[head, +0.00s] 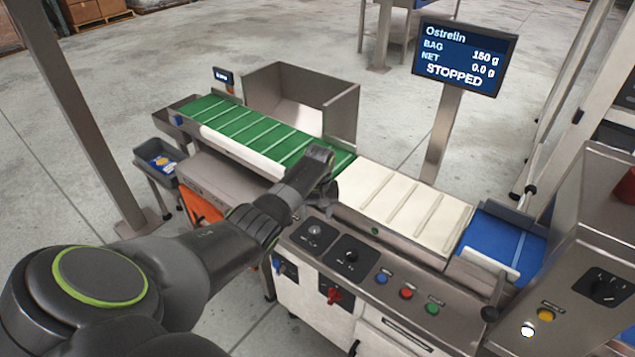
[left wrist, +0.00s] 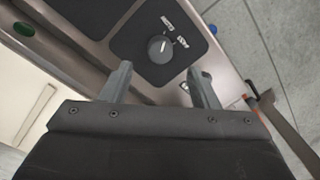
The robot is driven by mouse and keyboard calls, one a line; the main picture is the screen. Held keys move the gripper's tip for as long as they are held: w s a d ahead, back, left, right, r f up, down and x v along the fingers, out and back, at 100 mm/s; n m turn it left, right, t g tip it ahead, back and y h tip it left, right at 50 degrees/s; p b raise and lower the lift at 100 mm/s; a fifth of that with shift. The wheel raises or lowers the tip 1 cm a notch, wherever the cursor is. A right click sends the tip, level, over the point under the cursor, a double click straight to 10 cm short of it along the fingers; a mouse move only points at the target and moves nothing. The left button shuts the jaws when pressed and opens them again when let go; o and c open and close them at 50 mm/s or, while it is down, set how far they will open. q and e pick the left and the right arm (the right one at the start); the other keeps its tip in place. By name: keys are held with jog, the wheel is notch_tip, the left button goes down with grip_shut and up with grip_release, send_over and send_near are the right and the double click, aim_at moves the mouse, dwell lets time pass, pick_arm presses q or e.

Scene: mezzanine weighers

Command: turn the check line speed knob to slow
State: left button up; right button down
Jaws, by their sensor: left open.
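The speed knob (head: 314,230) is a small grey dial on a black plate, at the left end of the control panel. In the left wrist view the knob (left wrist: 158,47) shows closer, with two small white labels beside it that are hard to read. A pale mark on the knob faces the label side, but I cannot tell which label it meets. My left gripper (head: 325,203) is over the panel's back edge, just above the knob. In the left wrist view its two fingers (left wrist: 160,78) are apart and empty, with the knob beyond their tips, untouched. My right gripper is out of view.
A second black dial (head: 350,257) and blue, red (head: 407,292) and green buttons line the panel. The green belt (head: 250,130) and cream belt (head: 400,195) run behind it. A screen (head: 463,58) reads STOPPED. A steel control box (head: 570,270) stands at right.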

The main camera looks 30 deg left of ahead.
aim_at(318, 229)
pick_arm(q)
notch_tip(318, 229, up, 11)
jog(key=shift+w+d, duration=0.15)
dwell(0.5)
